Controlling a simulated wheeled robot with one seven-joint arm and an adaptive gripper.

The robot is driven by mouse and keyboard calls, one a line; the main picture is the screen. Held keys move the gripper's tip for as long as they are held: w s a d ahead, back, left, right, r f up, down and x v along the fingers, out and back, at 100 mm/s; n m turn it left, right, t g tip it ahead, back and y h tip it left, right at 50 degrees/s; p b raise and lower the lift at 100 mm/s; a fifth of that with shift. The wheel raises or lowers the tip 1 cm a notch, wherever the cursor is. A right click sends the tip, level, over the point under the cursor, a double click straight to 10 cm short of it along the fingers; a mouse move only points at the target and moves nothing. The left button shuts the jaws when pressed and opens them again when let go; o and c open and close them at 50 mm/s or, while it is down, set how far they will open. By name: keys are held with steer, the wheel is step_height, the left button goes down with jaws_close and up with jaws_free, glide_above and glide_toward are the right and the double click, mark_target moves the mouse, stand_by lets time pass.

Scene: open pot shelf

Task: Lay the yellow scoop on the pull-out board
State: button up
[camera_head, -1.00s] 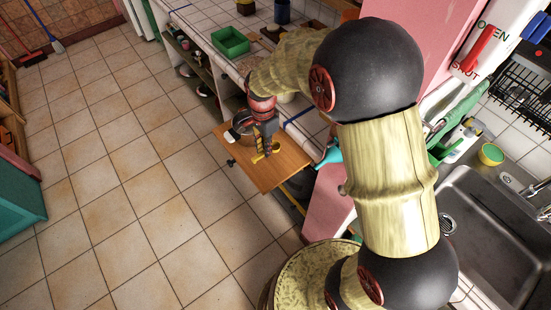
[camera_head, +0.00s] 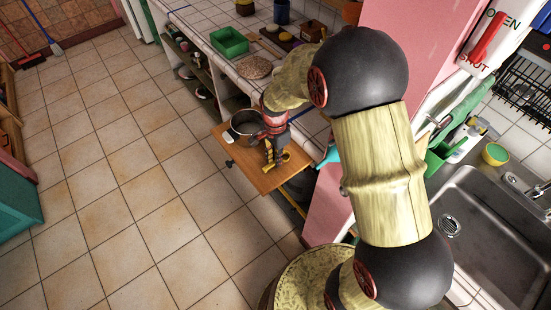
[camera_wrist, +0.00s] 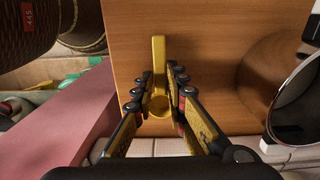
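The yellow scoop (camera_wrist: 158,48) stands out between the fingers of my gripper (camera_wrist: 159,78) in the wrist view, with the fingers close along both its sides. In the head view the scoop (camera_head: 284,158) shows at the fingertips of my gripper (camera_head: 272,158), over the pull-out board. My gripper looks shut on it. The pull-out board (camera_head: 246,163) is a flat brown wooden panel; it fills the upper middle of the wrist view (camera_wrist: 210,35). I cannot tell whether the scoop touches the board.
A metal pot (camera_head: 243,127) stands on the board's far left part; its rim (camera_wrist: 285,88) shows at the right in the wrist view. A pink wall panel (camera_head: 328,205) stands to the board's right. The front part of the board is clear. A green tray (camera_head: 230,42) is on the counter.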

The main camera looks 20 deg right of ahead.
steer(key=o, duration=0.4)
steer(key=shift+c, duration=0.2)
steer(key=s+r+n+t+p, duration=0.1)
steer(key=s+r+n+p, duration=0.1)
steer(key=r, duration=0.9)
steer(key=s+r+n+t+p, duration=0.1)
steer(key=r+n, duration=0.1)
steer(key=r, duration=0.8)
steer(key=s+r+n+t, duration=0.2)
steer(key=s+r+n, duration=0.3)
steer(key=s, duration=0.4)
steer(key=s+r+n+t, duration=0.2)
steer(key=s+r+n, duration=0.3)
steer(key=s+r, duration=0.2)
steer(key=shift+s, duration=1.15)
steer(key=shift+r, duration=0.15)
